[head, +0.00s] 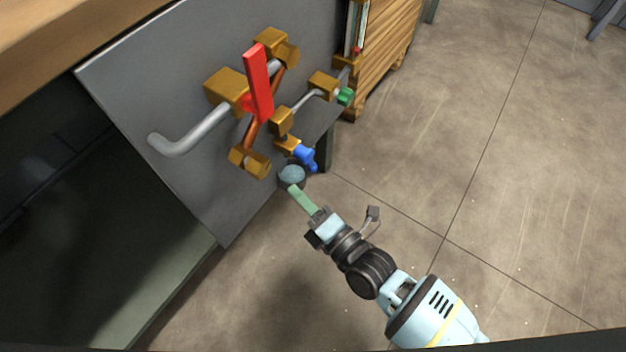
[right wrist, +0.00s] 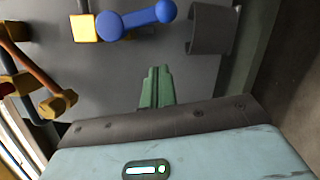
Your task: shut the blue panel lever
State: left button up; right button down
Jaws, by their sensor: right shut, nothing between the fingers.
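The blue lever (head: 305,157) sits on a brass fitting at the lower right of the grey panel (head: 130,90) in the head view. In the right wrist view the blue lever (right wrist: 137,20) lies near the top, slightly tilted, with its round end to the right. My right gripper (head: 293,188) has its green fingers shut and empty, just below the lever in the head view. In the right wrist view the fingers (right wrist: 156,82) point at the panel below the lever, apart from it. My left gripper is not in view.
A red lever (head: 258,82), brass blocks, copper pipes and a bent grey pipe (head: 190,132) stick out of the panel. A small green handle (head: 346,97) is to the right. A round grey-blue part (head: 291,177) is by my fingertips. A wooden crate (head: 385,50) stands behind. Open floor lies right.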

aim_at(311, 168)
jog(key=shift+w+d+r+b, duration=0.25)
jog(key=shift+w+d, duration=0.35)
jog(key=shift+w, duration=0.2)
jog(key=shift+w+d+r+b, duration=0.25)
jog(key=shift+w+d, duration=0.35)
jog(key=shift+w, duration=0.15)
jog(key=shift+w+d+f+n, duration=0.1)
jog(key=shift+w+d+n, duration=0.1)
jog(key=shift+n, duration=0.6)
jog(key=shift+w+y, duration=0.1)
jog(key=shift+y, duration=0.2)
jog(key=n, duration=0.1)
jog(key=w+n, duration=0.1)
jog(key=n, duration=0.1)
jog(key=shift+d+f+y, duration=0.1)
jog(key=shift+d+y, duration=0.2)
jog(key=shift+d, duration=0.05)
jog(key=shift+w+d+r+n+g+y+b, duration=0.2)
jog(key=shift+w+d+r+n+y+b, duration=0.25)
jog(key=shift+n, duration=1.2)
jog(key=shift+w+d+r+n+g+y+b, duration=0.25)
jog(key=shift+w+n+y+b, duration=0.3)
jog(key=shift+n, duration=1.05)
jog(key=shift+w+d+r+n+g+y+b, duration=0.15)
jog(key=shift+w+d+r+n+y+b, duration=0.3)
jog(key=shift+n, duration=1.2)
jog(key=shift+w, duration=0.15)
